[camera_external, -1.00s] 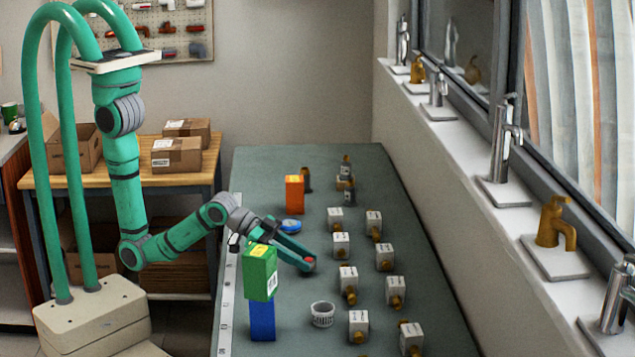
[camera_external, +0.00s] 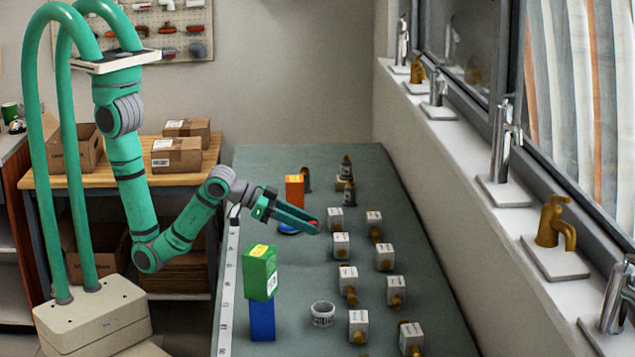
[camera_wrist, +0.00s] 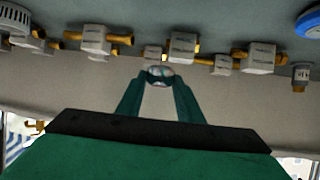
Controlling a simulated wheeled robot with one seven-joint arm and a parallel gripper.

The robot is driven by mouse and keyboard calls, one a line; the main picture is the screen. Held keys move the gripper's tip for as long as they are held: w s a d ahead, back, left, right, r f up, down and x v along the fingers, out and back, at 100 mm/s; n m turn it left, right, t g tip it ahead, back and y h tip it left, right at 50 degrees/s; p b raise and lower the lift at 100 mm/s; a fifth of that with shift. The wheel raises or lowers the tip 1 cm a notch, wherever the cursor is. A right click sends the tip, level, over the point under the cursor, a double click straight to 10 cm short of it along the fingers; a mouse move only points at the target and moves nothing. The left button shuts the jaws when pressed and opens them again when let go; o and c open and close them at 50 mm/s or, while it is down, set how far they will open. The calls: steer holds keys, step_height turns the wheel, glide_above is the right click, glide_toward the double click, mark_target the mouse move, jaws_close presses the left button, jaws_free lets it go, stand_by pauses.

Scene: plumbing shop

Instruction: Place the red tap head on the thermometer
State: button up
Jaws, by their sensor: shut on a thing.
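My gripper (camera_external: 314,224) is shut on the red tap head (camera_external: 314,222), held above the table between the fingertips. Only a small red part shows there; in the wrist view the held piece (camera_wrist: 160,75) is a small round shape with a pale, shiny face.
Several white boxed valves with brass ends (camera_external: 347,277) stand in two rows at right. An orange box (camera_external: 294,190) stands behind the blue disc.

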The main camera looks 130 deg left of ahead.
steer(key=s+a+r+n+g+y, duration=0.1)
steer(key=s+a+n+g+y, duration=0.2)
steer(key=s+a+n+g, duration=0.4)
steer(key=s+a+r+n+g+y, duration=0.15)
steer(key=s+n+g, duration=0.25)
steer(key=s, duration=0.5)
steer(key=shift+y, duration=0.25)
steer(key=shift+s+a+f, duration=0.1)
steer(key=shift+a+f, duration=0.05)
steer(key=shift+f, duration=1.25)
steer(key=shift+s+a+f, duration=0.1)
steer(key=shift+f, duration=1.35)
steer(key=shift+a+f, duration=0.15)
steer(key=shift+f, duration=1.25)
steer(key=o, duration=1.1)
steer(key=shift+f, duration=0.15)
steer(key=shift+c, duration=0.2)
steer(key=shift+r, duration=0.2)
steer(key=v, duration=1.2)
